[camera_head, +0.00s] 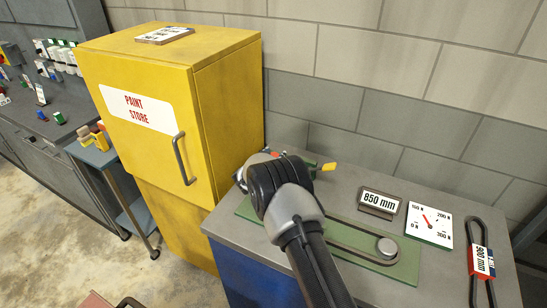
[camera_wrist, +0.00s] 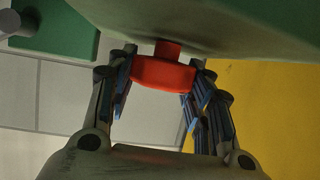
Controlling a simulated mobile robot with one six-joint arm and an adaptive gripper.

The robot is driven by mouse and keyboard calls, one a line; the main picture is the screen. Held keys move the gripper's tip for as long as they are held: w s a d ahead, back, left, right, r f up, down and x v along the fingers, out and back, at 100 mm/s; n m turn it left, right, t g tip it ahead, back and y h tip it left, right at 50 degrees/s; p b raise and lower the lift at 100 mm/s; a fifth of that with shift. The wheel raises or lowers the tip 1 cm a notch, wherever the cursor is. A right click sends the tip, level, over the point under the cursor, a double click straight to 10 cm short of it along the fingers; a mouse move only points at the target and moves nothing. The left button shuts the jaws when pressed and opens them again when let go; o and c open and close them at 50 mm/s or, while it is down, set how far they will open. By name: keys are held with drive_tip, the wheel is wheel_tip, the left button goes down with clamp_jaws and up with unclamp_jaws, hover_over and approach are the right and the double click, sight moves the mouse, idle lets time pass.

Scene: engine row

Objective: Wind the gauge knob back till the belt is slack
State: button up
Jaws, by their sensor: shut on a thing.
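The red knob (camera_wrist: 164,74) shows in the wrist view under a green body (camera_wrist: 215,22). My gripper (camera_wrist: 160,88) is shut on it, one finger at each side.
An "850 mm" sign (camera_head: 380,203) stands behind the plate. A spare belt tagged 900 mm (camera_head: 482,262) lies at the right end of the bench. The yellow paint store cabinet (camera_head: 225,95) stands close on the left.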

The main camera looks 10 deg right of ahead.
drive_tip(key=shift+d+f+n+b, duration=0.1)
drive_tip(key=shift+n+b, duration=0.2)
drive_tip(key=shift+b, duration=0.15)
drive_tip(key=shift+c, duration=0.3)
drive_tip(key=n+y+b, duration=0.1)
drive_tip(key=b, duration=0.1)
drive_tip(key=n+t+y+b, duration=0.1)
drive_tip(key=y+b, duration=0.1)
drive_tip(key=shift+f, duration=0.2)
drive_tip(key=n+y+b, duration=0.2)
drive_tip(key=b, duration=0.3)
drive_tip(key=shift+n+t+y, duration=0.3)
drive_tip(key=shift+r+n+y+b, duration=0.15)
drive_tip(key=shift+n+y+b, duration=0.35)
drive_tip(key=shift+y+b, duration=0.15)
drive_tip(key=shift+r+n+y, duration=0.1)
drive_tip(key=shift+n+y, duration=0.4)
drive_tip(key=shift+y, duration=0.05)
drive_tip(key=shift+n+y, duration=0.3)
drive_tip(key=shift+y, duration=0.1)
drive_tip(key=o, duration=1.1)
